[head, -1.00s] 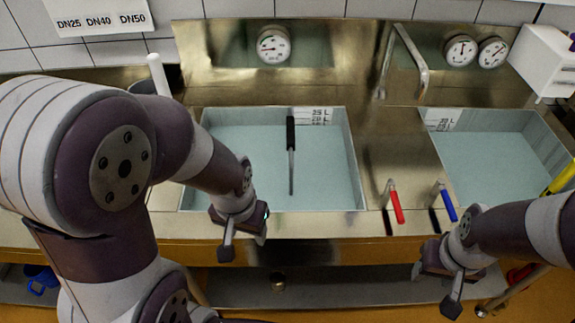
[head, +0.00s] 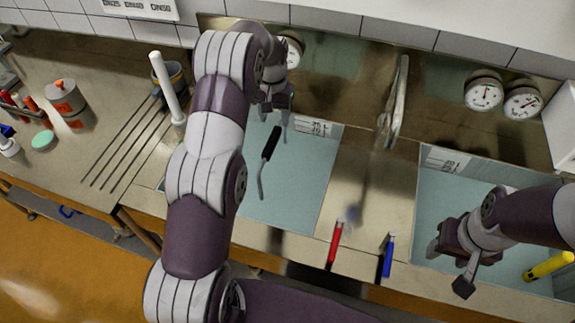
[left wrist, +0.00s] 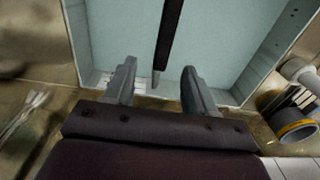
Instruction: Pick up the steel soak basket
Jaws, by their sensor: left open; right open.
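I cannot make out a steel soak basket in either view. A tool with a black handle and a thin metal shaft (head: 270,147) is in the left basin (head: 305,185), which holds pale blue liquid. My left gripper (head: 276,108) is open and empty over the back of this basin. In the left wrist view, the open fingers (left wrist: 157,82) have the black handle (left wrist: 170,28) between and beyond them, not gripped. My left arm hides the basin's left part in the head view. My right gripper (head: 448,268) is open and empty over the right basin (head: 440,190).
A red lever (head: 335,243) and a blue lever (head: 388,255) stand in front between the basins, and a tap (head: 398,100) behind. Gauges (head: 484,94) are on the back wall. A dark pot (head: 172,75), long rods (head: 125,140) and an orange-labelled container (head: 66,100) are at left.

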